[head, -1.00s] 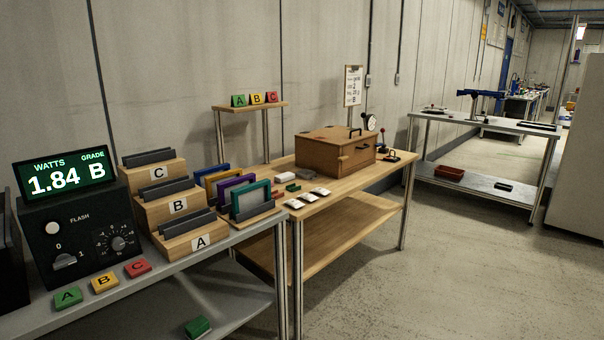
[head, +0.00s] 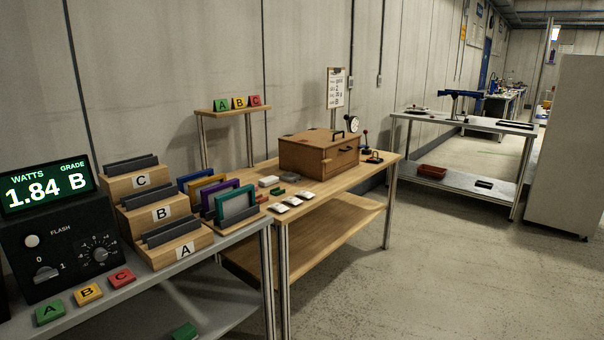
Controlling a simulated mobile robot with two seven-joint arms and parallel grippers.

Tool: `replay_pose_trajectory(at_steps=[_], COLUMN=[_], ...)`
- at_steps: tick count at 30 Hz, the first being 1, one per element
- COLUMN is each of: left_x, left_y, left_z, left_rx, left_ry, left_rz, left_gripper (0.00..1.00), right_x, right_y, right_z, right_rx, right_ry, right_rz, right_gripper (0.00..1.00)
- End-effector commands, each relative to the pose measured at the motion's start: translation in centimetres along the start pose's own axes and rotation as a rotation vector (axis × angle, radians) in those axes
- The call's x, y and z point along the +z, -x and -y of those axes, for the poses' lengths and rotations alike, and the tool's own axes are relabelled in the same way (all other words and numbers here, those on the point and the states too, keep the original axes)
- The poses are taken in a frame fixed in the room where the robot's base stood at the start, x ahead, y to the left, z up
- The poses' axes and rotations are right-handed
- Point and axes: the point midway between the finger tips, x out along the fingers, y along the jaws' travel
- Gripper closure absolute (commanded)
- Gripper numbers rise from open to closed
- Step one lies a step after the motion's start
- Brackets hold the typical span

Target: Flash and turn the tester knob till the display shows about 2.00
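The black tester (head: 68,259) stands at the left on a grey bench. Its display (head: 46,186) reads WATTS 1.84, GRADE B, in white on green. The round white flash button (head: 32,241) is at the upper left of its front. The tester knob (head: 101,254), with a scale around it, is at the right of the front. A 0/1 switch (head: 46,273) sits at the lower left. Neither of my grippers is in view, and nothing touches the tester.
Green A (head: 50,312), yellow B (head: 88,293) and red C (head: 121,278) blocks lie before the tester. Stepped wooden racks (head: 165,217) stand right of it. A wooden box (head: 318,153) sits on the wooden table beyond. Floor (head: 420,270) at the right is clear.

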Motion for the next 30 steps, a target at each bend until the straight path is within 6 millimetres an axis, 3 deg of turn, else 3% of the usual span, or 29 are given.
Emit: replay_pose_trajectory(at_steps=[2, 6, 8, 30], left_x=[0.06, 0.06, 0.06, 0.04], left_y=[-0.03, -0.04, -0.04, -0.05], left_z=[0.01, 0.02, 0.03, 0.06], left_rx=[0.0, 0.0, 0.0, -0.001], left_ry=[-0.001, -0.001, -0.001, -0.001], left_rz=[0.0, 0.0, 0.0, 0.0], left_gripper=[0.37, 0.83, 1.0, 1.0], right_x=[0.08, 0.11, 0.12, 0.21], right_y=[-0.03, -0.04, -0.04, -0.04], right_z=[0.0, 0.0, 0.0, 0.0], right_rx=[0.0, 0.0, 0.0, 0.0], right_ry=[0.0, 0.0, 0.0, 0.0], right_rz=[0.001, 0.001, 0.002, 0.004], right_gripper=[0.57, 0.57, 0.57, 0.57])
